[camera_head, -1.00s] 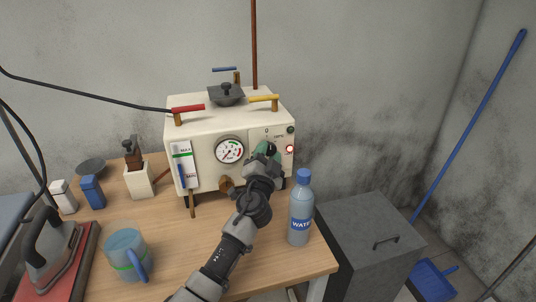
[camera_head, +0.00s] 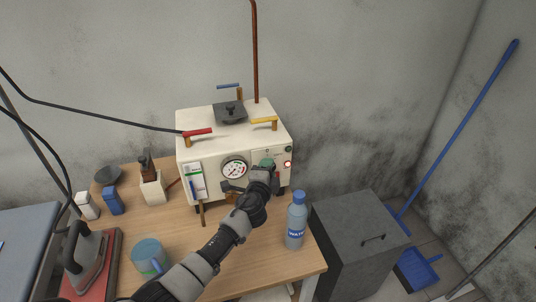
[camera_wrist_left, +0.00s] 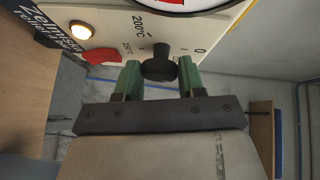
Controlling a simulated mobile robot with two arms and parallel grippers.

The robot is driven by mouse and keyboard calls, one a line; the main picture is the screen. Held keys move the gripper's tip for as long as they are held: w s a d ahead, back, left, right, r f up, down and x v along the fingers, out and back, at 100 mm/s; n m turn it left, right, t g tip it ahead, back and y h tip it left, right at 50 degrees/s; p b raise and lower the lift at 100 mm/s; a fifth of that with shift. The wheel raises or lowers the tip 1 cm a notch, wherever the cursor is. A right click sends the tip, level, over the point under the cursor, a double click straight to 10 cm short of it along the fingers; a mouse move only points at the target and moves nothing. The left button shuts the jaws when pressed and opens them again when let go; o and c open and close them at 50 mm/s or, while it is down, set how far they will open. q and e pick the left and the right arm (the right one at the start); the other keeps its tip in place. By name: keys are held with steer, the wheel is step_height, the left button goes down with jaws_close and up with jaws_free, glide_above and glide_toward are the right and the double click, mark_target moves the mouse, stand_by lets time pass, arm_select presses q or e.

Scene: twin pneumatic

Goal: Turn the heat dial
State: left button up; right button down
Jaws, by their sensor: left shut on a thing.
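The heat dial (camera_wrist_left: 158,66) is a black knob on the cream front panel of a boiler (camera_head: 257,141). In the left wrist view it sits between the two green fingers of my left gripper (camera_wrist_left: 159,76), which is shut on it. Printed marks such as 200°C and 0 show around the knob, with the panel appearing turned sideways. I cannot make out where the dial points. In the head view my left gripper (camera_head: 266,166) is at the right part of the panel and hides the dial. My right gripper is in neither view.
A round pressure gauge (camera_head: 234,168) is left of the dial and a lit lamp (camera_head: 288,165) right of it. Red (camera_head: 198,132) and yellow (camera_head: 264,120) handles are on top. A water bottle (camera_head: 296,222) stands right of my arm, a mug (camera_head: 147,255) left of it.

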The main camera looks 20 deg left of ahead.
arm_select(q)
steer(key=shift+d+r+m+g+y+p, duration=0.1)
steer(key=shift+m+g+y+p, duration=0.2)
steer(key=shift+m+g+p, duration=1)
steer(key=shift+a+r+m+g+y+p, duration=0.1)
steer(key=shift+m+y+p, duration=0.35)
steer(key=shift+p, duration=1.9)
steer(key=shift+d+r+m+g+y+p, duration=0.15)
steer(key=shift+m+g+p, duration=0.45)
steer(key=shift+m+p, duration=0.85)
steer(key=shift+f+n+p, duration=0.15)
steer(key=shift+n+p, duration=0.25)
steer(key=o, duration=0.9)
steer(key=shift+w, duration=0.1)
steer(key=v, duration=1.1)
steer(key=shift+b, duration=0.35)
